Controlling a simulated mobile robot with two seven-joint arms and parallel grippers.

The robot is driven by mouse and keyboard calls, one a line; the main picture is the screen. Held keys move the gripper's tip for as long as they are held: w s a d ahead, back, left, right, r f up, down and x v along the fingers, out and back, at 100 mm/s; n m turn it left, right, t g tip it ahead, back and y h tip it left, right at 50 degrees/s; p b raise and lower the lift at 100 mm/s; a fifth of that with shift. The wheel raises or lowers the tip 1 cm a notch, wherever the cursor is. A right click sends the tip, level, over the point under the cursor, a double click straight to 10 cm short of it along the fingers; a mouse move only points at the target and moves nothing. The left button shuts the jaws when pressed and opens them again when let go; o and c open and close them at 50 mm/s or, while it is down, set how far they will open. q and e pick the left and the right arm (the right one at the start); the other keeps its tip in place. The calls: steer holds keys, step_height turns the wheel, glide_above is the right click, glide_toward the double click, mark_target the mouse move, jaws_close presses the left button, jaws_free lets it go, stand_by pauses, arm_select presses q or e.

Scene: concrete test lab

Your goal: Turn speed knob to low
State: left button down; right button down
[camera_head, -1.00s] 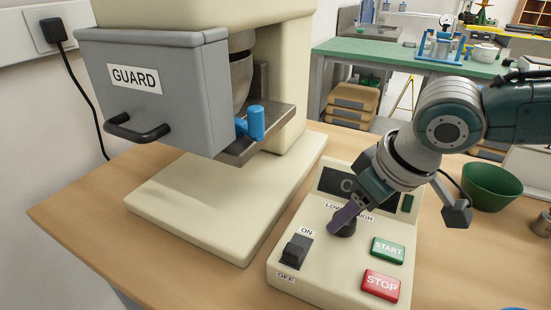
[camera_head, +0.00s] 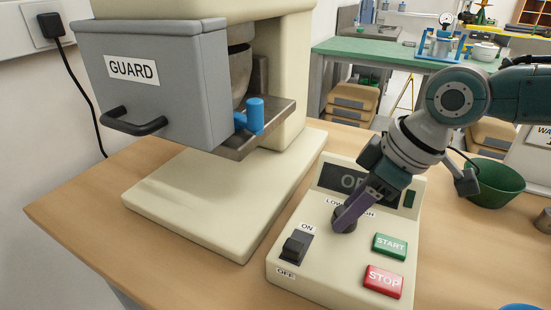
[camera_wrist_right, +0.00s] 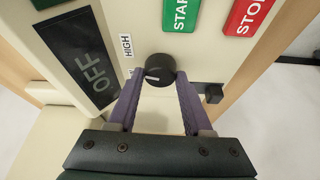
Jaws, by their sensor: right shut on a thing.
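The black round speed knob (camera_head: 344,222) sits on the cream control panel (camera_head: 323,268), below the LOW and HIGH labels (camera_head: 349,208), which are partly covered. My right gripper (camera_head: 350,214) comes down from the upper right with its purple fingers at the knob. In the right wrist view the knob (camera_wrist_right: 160,69) sits between the tips of both fingers, and the gripper (camera_wrist_right: 160,78) is shut on it. A small white mark on the knob faces left there, on the label side. The HIGH label (camera_wrist_right: 126,47) shows; LOW is mostly hidden by a finger. My left gripper is not in view.
The display (camera_wrist_right: 90,68) reads OFF. Beside the knob are a green START button (camera_head: 390,246), a red STOP button (camera_head: 383,281) and a black ON/OFF switch (camera_head: 295,248). The cream machine with its grey guard (camera_head: 165,90) stands left. A green bowl (camera_head: 494,185) stands right.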

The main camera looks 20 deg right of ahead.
steer(key=n+b, duration=0.2)
steer(key=n+g+y+b, duration=0.1)
steer(key=n+b, duration=0.1)
steer(key=n, duration=0.1)
steer(key=shift+w+f+n+g, duration=0.15)
steer(key=shift+f+n+g, duration=0.05)
steer(key=shift+n+g, duration=0.1)
steer(key=shift+d+r+n+g+y+b, duration=0.15)
steer(key=shift+n+g+b, duration=0.25)
steer(key=shift+n+b, duration=0.55)
steer(key=shift+a+n+g+y+b, duration=0.1)
steer(key=shift+n+g+y+b, duration=0.25)
steer(key=shift+n+b, duration=0.6)
steer(key=shift+c, duration=1.6)
jaws_free()
steer(key=v, duration=1)
steer(key=shift+w, duration=0.15)
